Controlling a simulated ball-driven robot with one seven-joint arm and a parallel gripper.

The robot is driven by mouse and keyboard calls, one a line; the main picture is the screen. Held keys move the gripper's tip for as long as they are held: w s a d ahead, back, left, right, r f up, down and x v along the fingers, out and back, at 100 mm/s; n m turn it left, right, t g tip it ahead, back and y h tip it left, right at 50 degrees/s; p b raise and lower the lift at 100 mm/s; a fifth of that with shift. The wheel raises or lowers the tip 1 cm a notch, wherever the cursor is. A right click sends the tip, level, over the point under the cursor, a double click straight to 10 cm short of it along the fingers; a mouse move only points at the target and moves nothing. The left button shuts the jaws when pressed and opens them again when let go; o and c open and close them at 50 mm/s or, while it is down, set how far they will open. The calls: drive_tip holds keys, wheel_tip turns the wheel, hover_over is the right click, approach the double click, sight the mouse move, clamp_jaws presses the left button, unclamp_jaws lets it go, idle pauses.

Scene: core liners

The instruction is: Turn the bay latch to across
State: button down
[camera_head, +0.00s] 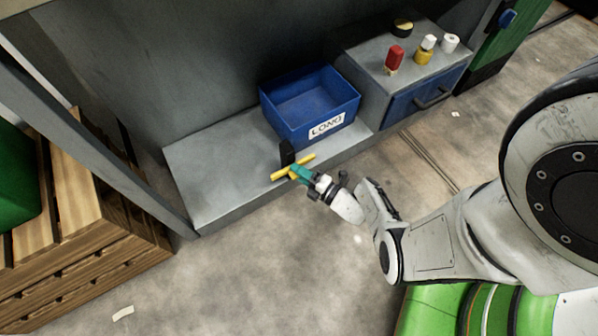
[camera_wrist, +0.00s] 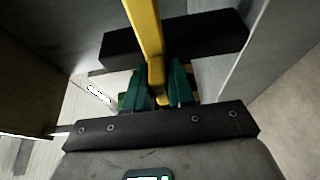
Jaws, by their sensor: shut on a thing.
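The bay latch is a yellow bar (camera_head: 306,160) at the front edge of the grey ledge, beside a black upright block (camera_head: 287,152). In the head view the bar lies roughly parallel to the ledge's front edge. My gripper (camera_head: 299,174) reaches it from the front right, its teal fingers at the bar's middle. In the wrist view the yellow bar (camera_wrist: 147,30) runs down between the teal fingers of my gripper (camera_wrist: 158,88), which is shut on it. The black block (camera_wrist: 120,48) lies behind the bar there. The fingers hide part of the latch.
A blue bin (camera_head: 285,124) labelled LONG stands on the ledge (camera_head: 205,180) just behind the latch. A grey cabinet (camera_head: 352,60) with a blue drawer (camera_head: 405,101) and small bottles stands right. A wooden crate (camera_head: 100,255) is at left.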

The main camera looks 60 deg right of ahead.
drive_tip(key=shift+f, duration=0.1)
idle(0.3)
drive_tip(key=c, duration=1.1)
unclamp_jaws()
drive_tip(key=p+v, duration=0.1)
drive_tip(key=v, duration=1)
drive_tip(key=shift+p, duration=0.35)
drive_tip(key=shift+w, duration=0.1)
